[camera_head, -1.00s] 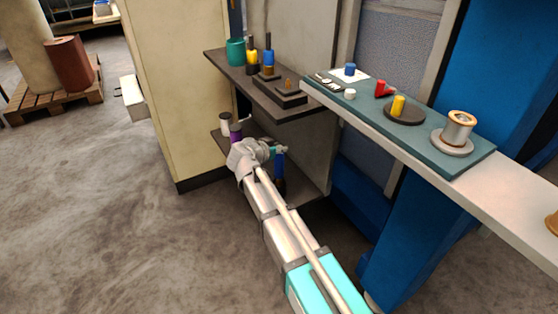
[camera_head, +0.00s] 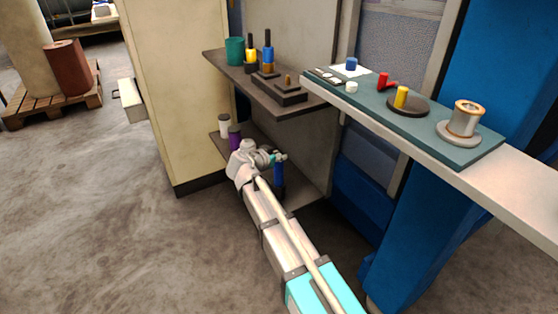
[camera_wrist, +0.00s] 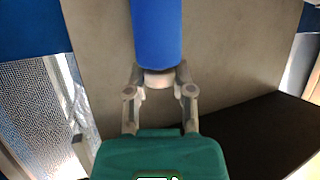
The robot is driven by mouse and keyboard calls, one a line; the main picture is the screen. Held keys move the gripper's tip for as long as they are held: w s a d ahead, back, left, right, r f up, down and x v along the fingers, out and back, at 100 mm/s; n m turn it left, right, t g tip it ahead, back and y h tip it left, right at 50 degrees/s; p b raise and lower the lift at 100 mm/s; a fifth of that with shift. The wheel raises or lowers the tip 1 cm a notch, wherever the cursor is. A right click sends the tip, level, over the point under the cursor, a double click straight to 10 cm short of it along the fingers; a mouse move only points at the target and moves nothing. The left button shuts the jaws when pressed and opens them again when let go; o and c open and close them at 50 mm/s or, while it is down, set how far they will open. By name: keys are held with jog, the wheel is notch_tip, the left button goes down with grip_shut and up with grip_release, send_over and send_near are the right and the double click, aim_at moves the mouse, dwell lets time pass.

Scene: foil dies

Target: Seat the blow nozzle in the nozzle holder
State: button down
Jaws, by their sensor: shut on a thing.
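My gripper (camera_head: 279,157) reaches in over the lower shelf. It is shut on the pale end of a blue cylinder (camera_head: 278,175), which may be the blow nozzle. In the wrist view the blue cylinder (camera_wrist: 156,35) fills the top middle, its pale end between my fingertips (camera_wrist: 158,80). In the head view its blue part hangs below the fingers; I cannot tell whether its lower end touches the shelf. On the upper shelf, a stepped dark block (camera_head: 279,88) with a small brass-coloured piece may be the nozzle holder. Blue and yellow tools (camera_head: 267,54) stand behind it.
The upper shelf (camera_head: 222,62) overhangs the lower shelf (camera_head: 300,196). A purple bottle (camera_head: 235,136) and a white-topped one (camera_head: 224,124) stand left of my gripper. A teal cup (camera_head: 234,50) is above. A bench at right carries a spool (camera_head: 465,118) and small parts.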

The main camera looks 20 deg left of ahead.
jog(key=shift+f, duration=0.15)
jog(key=shift+c, duration=2.4)
grip_release()
jog(key=shift+s+r, duration=0.1)
jog(key=shift+r, duration=0.1)
jog(key=p+v, duration=0.4)
jog(key=v, duration=0.7)
jog(key=shift+s+p, duration=0.35)
jog(key=shift+s, duration=0.05)
jog(key=shift+a+r, duration=0.1)
jog(key=shift+a, duration=0.05)
